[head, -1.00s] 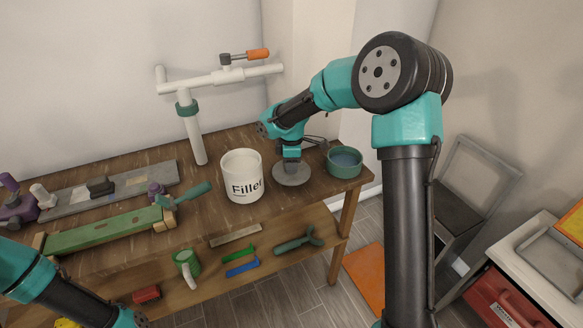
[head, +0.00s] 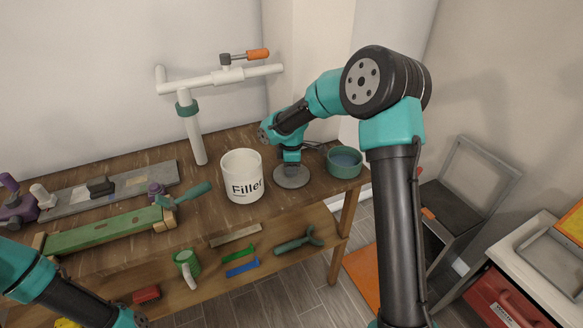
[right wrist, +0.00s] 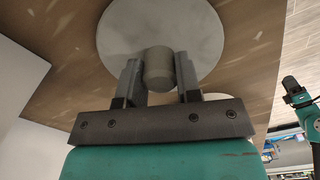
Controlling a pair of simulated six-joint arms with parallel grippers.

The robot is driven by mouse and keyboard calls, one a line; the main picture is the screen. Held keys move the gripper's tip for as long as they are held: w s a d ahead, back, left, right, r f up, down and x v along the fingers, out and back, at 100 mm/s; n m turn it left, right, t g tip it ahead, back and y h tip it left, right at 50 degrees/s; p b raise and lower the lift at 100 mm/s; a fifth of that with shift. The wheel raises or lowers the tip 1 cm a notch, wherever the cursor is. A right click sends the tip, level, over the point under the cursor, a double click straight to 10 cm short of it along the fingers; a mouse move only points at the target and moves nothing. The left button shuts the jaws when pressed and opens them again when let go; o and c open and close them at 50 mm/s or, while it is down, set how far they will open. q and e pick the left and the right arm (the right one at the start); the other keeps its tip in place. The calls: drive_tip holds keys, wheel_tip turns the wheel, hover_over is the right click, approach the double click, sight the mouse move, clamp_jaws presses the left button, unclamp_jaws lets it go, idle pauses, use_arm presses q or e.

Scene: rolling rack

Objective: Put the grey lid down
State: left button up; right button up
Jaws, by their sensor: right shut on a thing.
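The grey lid (head: 291,180) is a round flat disc at the wooden bench top, between the white Filler tub and the teal bowl. My right gripper (head: 291,163) is above it, pointing down. In the right wrist view the lid (right wrist: 160,32) shows as a pale disc, and my right gripper (right wrist: 159,75) is shut on its cylindrical knob (right wrist: 159,68). The lid looks level and at or very close to the bench surface; I cannot tell if it touches. Of my left arm, only links show at the lower left of the head view; its fingers are not visible.
The white Filler tub (head: 241,178) stands just left of the lid, and the teal bowl (head: 344,162) just right. A green clamp-like bar (head: 105,230) and a grey board (head: 105,190) lie on the bench's left. The bench top (head: 262,215) is bare in front of the lid.

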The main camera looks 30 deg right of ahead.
drive_tip(key=o, duration=0.9)
drive_tip(key=shift+f, duration=0.1)
wheel_tip(320, 180, up, 12)
drive_tip(key=shift+r, duration=0.15)
drive_tip(key=shift+a, duration=0.1)
idle(0.7)
